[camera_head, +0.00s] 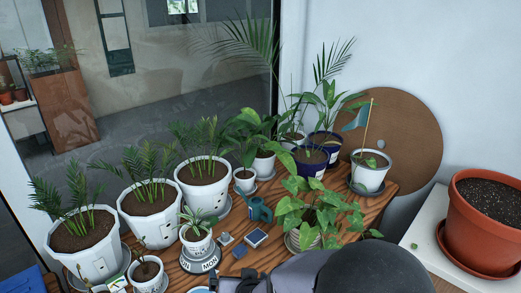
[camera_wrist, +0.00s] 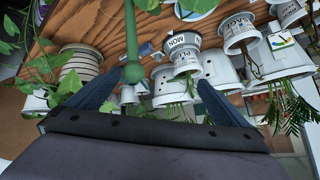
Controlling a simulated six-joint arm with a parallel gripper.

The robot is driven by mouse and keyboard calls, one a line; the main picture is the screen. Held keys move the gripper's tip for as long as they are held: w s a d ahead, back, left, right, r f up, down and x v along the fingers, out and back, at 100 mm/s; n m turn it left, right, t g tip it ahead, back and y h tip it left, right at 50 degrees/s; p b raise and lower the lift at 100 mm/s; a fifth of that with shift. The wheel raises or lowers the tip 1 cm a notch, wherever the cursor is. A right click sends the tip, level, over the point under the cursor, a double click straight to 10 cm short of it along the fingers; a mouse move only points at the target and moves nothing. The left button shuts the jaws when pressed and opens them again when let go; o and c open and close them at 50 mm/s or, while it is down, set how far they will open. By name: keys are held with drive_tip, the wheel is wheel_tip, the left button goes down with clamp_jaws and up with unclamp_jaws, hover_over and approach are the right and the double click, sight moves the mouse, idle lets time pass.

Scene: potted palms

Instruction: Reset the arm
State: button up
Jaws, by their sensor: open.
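My gripper (camera_wrist: 152,92) is open in the wrist view, its two dark blue fingers spread apart. A green rod with a rounded end (camera_wrist: 133,72) shows between the fingers. I cannot tell what it belongs to or whether it touches them. In the head view my gripper (camera_head: 254,283) is at the bottom edge, partly cut off, at the near side of the wooden plant table (camera_head: 225,238). My grey arm lies beside it, at the bottom right.
Several white-potted palms (camera_head: 148,197) line the table's left and back. A leafy plant (camera_head: 312,208) stands close beyond my arm. A teal watering can (camera_head: 259,211) and a small succulent pot (camera_head: 196,243) are mid-table. A large terracotta pot (camera_head: 484,235) stands at right.

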drive_tip(key=s+d+f+g+h+b, duration=0.1)
drive_tip(key=s+d+f+g+b, duration=0.15)
drive_tip(key=s+d+g, duration=0.5)
drive_tip(key=s+d+f+g+h+b, duration=0.1)
drive_tip(key=s+d+f+g+h, duration=0.15)
drive_tip(key=s+d, duration=0.9)
wheel_tip(320, 180, down, 16)
drive_tip(key=w+d+b, duration=0.1)
drive_tip(key=b, duration=1.4)
drive_tip(key=shift+w+d+t+y+b, duration=0.2)
drive_tip(key=shift+t+y+b, duration=0.1)
drive_tip(key=shift+y+b, duration=0.1)
